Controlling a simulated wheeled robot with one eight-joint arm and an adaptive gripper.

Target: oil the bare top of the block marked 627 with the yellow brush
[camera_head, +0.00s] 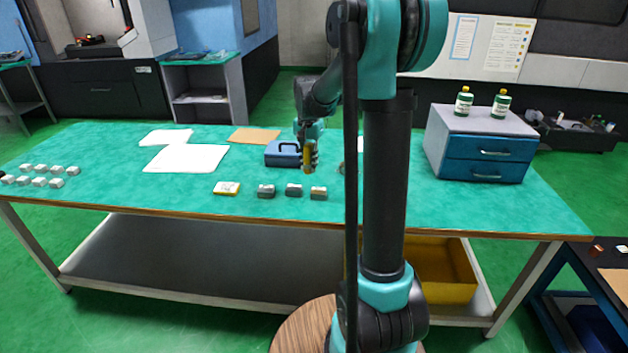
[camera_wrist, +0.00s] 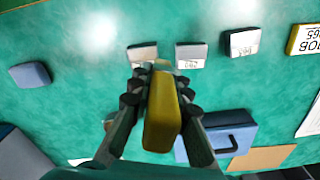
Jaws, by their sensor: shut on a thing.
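My gripper (camera_wrist: 160,100) is shut on the yellow brush (camera_wrist: 162,115); the brush (camera_head: 308,157) hangs above the table in the head view. In the wrist view its bristle end points toward the gap between two small grey blocks. Three such blocks stand in a row: the left one (camera_wrist: 143,54), the middle one (camera_wrist: 190,56) and the right one (camera_wrist: 241,42). In the head view they are, in reverse order, the right (camera_head: 319,193), middle (camera_head: 293,190) and left (camera_head: 266,191) blocks. Their upside-down numbers are too small to read surely. The brush appears apart from them.
A yellow-edged job card (camera_head: 226,188) lies beside the row. A blue box with a handle (camera_head: 283,153) stands behind it. A blue-grey object (camera_wrist: 30,75) lies to one side. White sheets (camera_head: 186,158), several pale blocks (camera_head: 57,170) and a drawer unit (camera_head: 480,145) share the table.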

